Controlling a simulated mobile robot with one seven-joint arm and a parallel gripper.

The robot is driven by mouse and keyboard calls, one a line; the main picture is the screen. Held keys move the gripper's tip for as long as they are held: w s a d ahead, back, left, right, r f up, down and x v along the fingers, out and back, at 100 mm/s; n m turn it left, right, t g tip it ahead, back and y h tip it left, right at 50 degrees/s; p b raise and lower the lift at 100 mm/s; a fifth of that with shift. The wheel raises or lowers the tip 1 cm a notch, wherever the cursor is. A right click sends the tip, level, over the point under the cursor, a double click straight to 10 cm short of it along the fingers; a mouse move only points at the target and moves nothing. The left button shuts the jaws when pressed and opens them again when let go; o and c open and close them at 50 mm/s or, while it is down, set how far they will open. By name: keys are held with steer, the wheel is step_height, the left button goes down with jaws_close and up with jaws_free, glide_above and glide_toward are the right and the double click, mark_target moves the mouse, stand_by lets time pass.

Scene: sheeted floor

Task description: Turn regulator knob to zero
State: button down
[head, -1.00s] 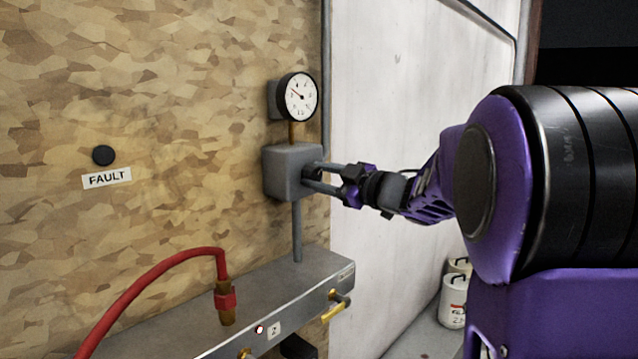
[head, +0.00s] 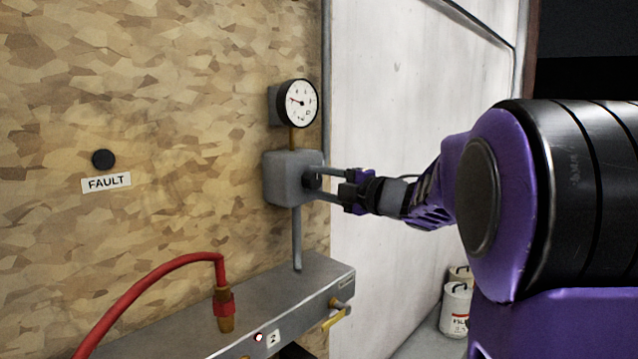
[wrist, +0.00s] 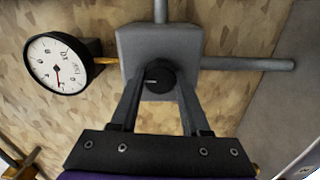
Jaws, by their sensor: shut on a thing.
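The regulator is a grey box (head: 286,178) on the chipboard wall, with a round black knob (wrist: 156,78) on its front face. The knob shows between my fingers in the wrist view and carries a small pale mark pointing left there. My gripper (head: 318,182) is shut on the knob, one finger on each side. A white round gauge (head: 297,103) with a black rim stands above the box on a brass stem. Its red needle points left and slightly up in the head view. The gauge also shows in the wrist view (wrist: 58,64); its numbers are too small to read surely.
A metal manifold (head: 290,295) runs below the box, with a red hose (head: 150,285), a yellow-handled valve (head: 335,317) and a "2" label. A black button with a FAULT label (head: 106,183) is at left. White canisters (head: 455,305) stand on the floor.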

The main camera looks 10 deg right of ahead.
steer(key=shift+n, duration=0.6)
steer(key=shift+c, duration=1.9)
jaws_free()
